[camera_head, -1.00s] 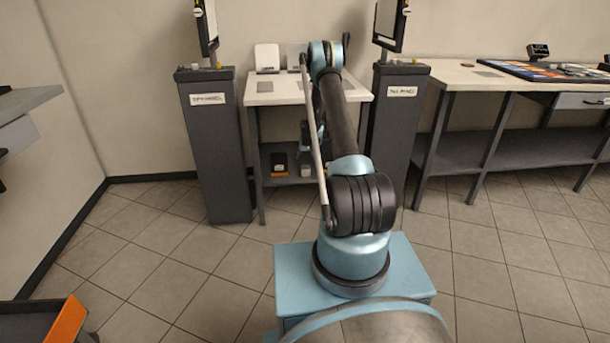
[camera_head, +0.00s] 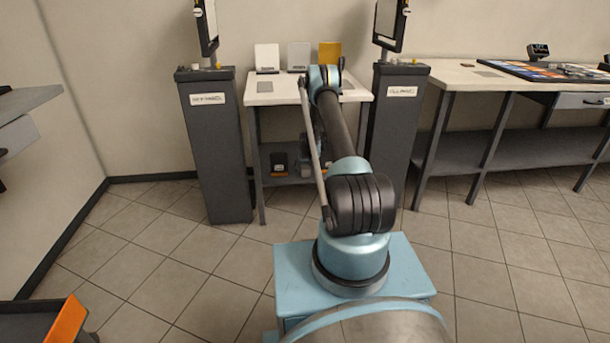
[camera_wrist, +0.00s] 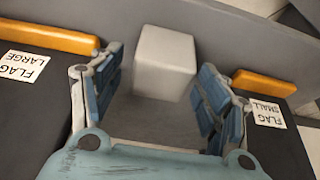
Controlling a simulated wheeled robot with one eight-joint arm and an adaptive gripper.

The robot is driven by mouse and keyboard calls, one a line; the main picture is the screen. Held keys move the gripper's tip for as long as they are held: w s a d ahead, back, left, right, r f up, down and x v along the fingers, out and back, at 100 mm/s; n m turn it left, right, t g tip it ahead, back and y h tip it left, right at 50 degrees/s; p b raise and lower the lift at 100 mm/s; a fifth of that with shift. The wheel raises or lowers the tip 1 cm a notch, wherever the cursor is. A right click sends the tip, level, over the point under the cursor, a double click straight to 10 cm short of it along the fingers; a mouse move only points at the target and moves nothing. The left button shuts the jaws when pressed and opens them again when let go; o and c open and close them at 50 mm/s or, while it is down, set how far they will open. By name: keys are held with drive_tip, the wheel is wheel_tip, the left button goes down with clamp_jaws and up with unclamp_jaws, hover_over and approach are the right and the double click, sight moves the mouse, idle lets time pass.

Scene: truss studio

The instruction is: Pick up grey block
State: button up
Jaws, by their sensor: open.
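The grey block (camera_wrist: 165,62) is a light grey cube in the wrist view, standing on a dark grey shelf surface. My gripper (camera_wrist: 160,68) is open, with one blue-padded finger to the left of the block and one to the right. A gap shows between the block and each finger, and the block sits toward the far end of the fingers. In the head view my gripper (camera_head: 307,166) is low at the lower shelf of the narrow table, partly behind my arm. The block cannot be made out there.
Dark boxes with orange bars flank the block, labelled FLAG LARGE (camera_wrist: 24,66) and FLAG SMALL (camera_wrist: 268,115). The narrow table (camera_head: 262,97) stands between two dark pedestals (camera_head: 217,145) (camera_head: 395,130). White, grey and yellow panels (camera_head: 330,54) stand on its top.

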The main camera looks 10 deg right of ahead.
drive_tip(key=shift+c, duration=0.3)
drive_tip(key=c, duration=1.1)
drive_tip(key=shift+c, duration=0.2)
drive_tip(key=shift+r, duration=0.1)
